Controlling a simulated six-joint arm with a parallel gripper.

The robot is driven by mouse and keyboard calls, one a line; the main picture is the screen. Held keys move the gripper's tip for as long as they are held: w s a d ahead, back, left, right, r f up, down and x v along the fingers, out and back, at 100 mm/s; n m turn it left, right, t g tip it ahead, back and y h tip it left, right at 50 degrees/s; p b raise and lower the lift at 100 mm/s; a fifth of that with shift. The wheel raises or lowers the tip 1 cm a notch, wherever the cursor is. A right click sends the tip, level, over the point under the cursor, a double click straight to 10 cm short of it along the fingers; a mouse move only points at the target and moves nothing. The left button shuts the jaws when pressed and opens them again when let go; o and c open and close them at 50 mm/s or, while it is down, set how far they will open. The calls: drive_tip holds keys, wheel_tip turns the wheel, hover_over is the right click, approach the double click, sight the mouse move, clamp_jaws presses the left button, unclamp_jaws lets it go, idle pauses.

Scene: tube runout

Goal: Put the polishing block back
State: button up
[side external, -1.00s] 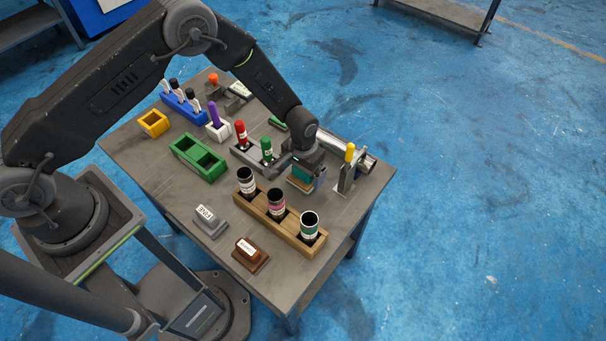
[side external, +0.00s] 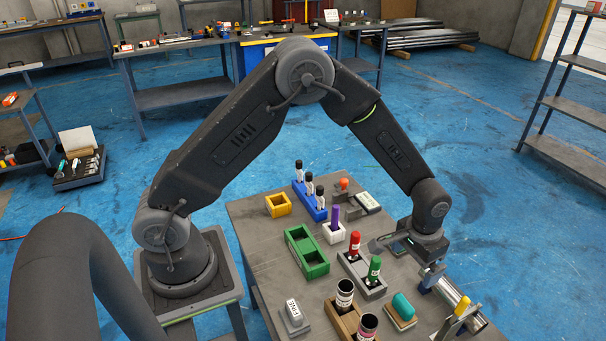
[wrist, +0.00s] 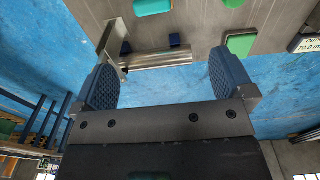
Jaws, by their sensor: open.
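A teal block (side external: 403,306), which looks like the polishing block, sits on a tan base on the table, right of the black-capped bottles. Part of a teal piece also shows at the top of the wrist view (wrist: 153,6). My gripper (side external: 432,270) is above the table near the metal tube (side external: 450,293), behind and right of the teal block and apart from it. In the wrist view its two blue-grey pads (wrist: 163,80) are wide apart with nothing between them.
A grey holder with red and green markers (side external: 362,276) stands left of my gripper. A yellow-topped stand (side external: 460,312) is at the tube's near end. A green block (wrist: 240,43) lies near the table edge in the wrist view. A green tray (side external: 307,252) stands farther left.

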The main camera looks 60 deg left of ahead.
drive_tip(key=s+a+r+t, duration=0.1)
drive_tip(key=s+a+r, duration=0.25)
drive_tip(key=r, duration=0.65)
drive_tip(key=s+a+r+t, duration=0.1)
drive_tip(key=s+a+r, duration=0.3)
drive_tip(key=r, duration=0.5)
drive_tip(key=s+a+r+t, duration=0.1)
drive_tip(key=s+r, duration=0.2)
drive_tip(key=s, duration=0.5)
drive_tip(key=s+a+r+t, duration=0.1)
drive_tip(key=s+r+t, duration=0.1)
drive_tip(key=s, duration=0.6)
drive_tip(key=shift+s+a+r, duration=0.3)
drive_tip(key=shift+a+r, duration=0.05)
drive_tip(key=shift+r, duration=0.1)
